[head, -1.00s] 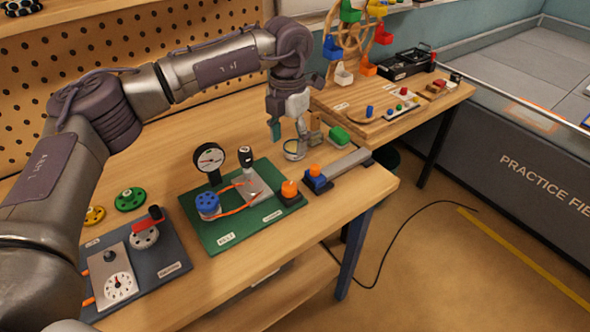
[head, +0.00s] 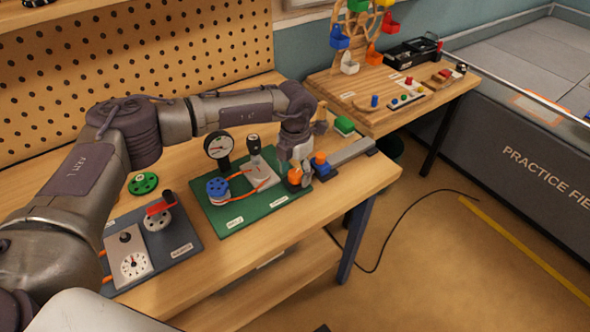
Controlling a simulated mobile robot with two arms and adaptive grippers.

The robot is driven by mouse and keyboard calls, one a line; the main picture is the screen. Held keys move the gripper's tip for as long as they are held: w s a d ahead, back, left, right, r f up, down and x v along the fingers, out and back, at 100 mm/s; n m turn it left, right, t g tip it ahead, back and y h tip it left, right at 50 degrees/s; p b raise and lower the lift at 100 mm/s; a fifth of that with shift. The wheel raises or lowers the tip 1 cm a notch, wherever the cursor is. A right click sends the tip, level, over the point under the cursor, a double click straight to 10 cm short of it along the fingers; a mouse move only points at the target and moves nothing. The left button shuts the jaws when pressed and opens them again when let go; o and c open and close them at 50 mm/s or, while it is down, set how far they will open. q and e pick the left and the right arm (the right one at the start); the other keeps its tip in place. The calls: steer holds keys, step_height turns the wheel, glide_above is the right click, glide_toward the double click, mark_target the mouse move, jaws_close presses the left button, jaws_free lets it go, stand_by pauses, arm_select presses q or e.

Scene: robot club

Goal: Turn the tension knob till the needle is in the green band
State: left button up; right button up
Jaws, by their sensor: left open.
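A green board (head: 238,223) on the workbench carries a round gauge (head: 218,147) with a white face and black rim, a blue pulley (head: 217,187) and an orange belt (head: 241,175). The gauge's needle and any green band are too small to read. An orange knob (head: 295,176) stands on a dark block at the board's right corner and looks like the tension knob; its label is not legible. My left gripper (head: 302,177) is open and points down right at this knob, partly covering it. Whether its fingers touch the knob I cannot tell. My right gripper is out of view.
A second orange knob on a blue block (head: 320,160) and a grey bar (head: 350,151) lie close right of my left gripper. A black-handled post (head: 254,145) stands behind. A blue-grey board (head: 185,236) with a red crank and dial is at left, beneath my arm.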

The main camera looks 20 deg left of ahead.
arm_select(q)
steer(key=c, duration=1.1)
steer(key=shift+f+m+b, duration=0.15)
steer(key=shift+m+b, duration=0.85)
steer(key=shift+b, duration=0.05)
steer(key=shift+c, duration=0.2)
steer(key=m+b, duration=0.3)
steer(key=m, duration=0.1)
steer(key=m+b, duration=0.3)
steer(key=m, duration=0.1)
steer(key=shift+m, duration=0.4)
steer(key=shift+m+b, duration=0.8)
steer(key=shift+m, duration=0.8)
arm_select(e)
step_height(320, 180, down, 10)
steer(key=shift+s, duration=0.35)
arm_select(q)
steer(key=shift+r, duration=0.2)
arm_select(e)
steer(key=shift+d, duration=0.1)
